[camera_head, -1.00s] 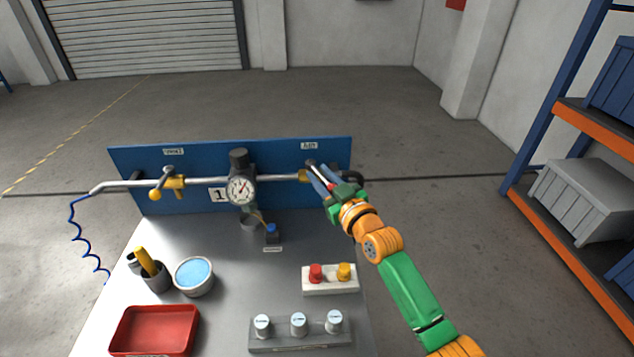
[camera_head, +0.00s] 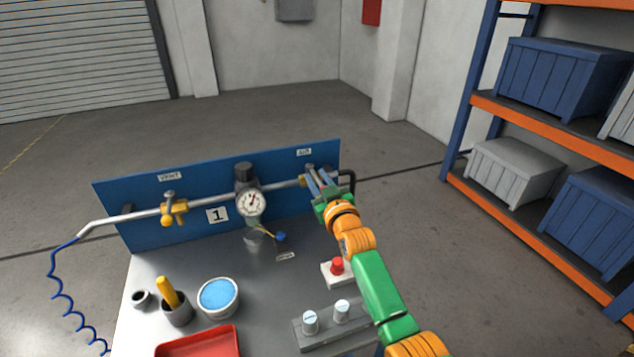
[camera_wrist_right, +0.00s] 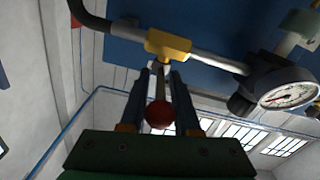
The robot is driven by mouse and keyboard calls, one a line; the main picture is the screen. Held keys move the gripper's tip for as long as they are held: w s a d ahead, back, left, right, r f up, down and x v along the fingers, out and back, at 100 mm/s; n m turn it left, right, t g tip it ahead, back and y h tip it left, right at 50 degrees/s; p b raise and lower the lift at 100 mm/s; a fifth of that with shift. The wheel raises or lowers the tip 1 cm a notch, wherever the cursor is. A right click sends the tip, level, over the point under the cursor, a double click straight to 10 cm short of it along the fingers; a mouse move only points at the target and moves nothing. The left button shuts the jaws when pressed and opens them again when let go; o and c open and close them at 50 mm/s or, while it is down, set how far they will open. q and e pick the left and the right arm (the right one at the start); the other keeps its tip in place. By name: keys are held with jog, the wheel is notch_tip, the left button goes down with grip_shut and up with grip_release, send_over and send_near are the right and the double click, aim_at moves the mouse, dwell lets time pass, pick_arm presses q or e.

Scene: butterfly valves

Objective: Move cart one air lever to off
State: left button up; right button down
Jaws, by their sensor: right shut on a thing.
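Cart one has a blue back panel (camera_head: 125,200) with a "1" label, and a pipe with a yellow valve under the AIR label (camera_head: 303,152) at its right end. In the wrist view the AIR valve body (camera_wrist_right: 168,46) is yellow. Its lever (camera_wrist_right: 160,85) ends in a red ball (camera_wrist_right: 158,114) and points away from the pipe toward the camera. My right gripper (camera_head: 316,178) is shut on the lever, with one finger on each side in the wrist view (camera_wrist_right: 160,78). In the head view my gripper hides most of the lever. My left gripper is out of view.
A gauge (camera_head: 250,203) sits mid-pipe, and a yellow VENT valve (camera_head: 174,209) is at left. The cart top holds a blue-filled bowl (camera_head: 218,296), a red tray (camera_head: 200,345), a red button box (camera_head: 337,268) and a row of knobs (camera_head: 325,322). Shelving (camera_head: 480,130) stands at right.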

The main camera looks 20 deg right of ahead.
jog(key=shift+r, duration=0.1)
jog(key=c, duration=0.9)
grip_release()
jog(key=shift+w+a, duration=0.15)
jog(key=s, duration=0.7)
jog(key=shift+s, duration=0.1)
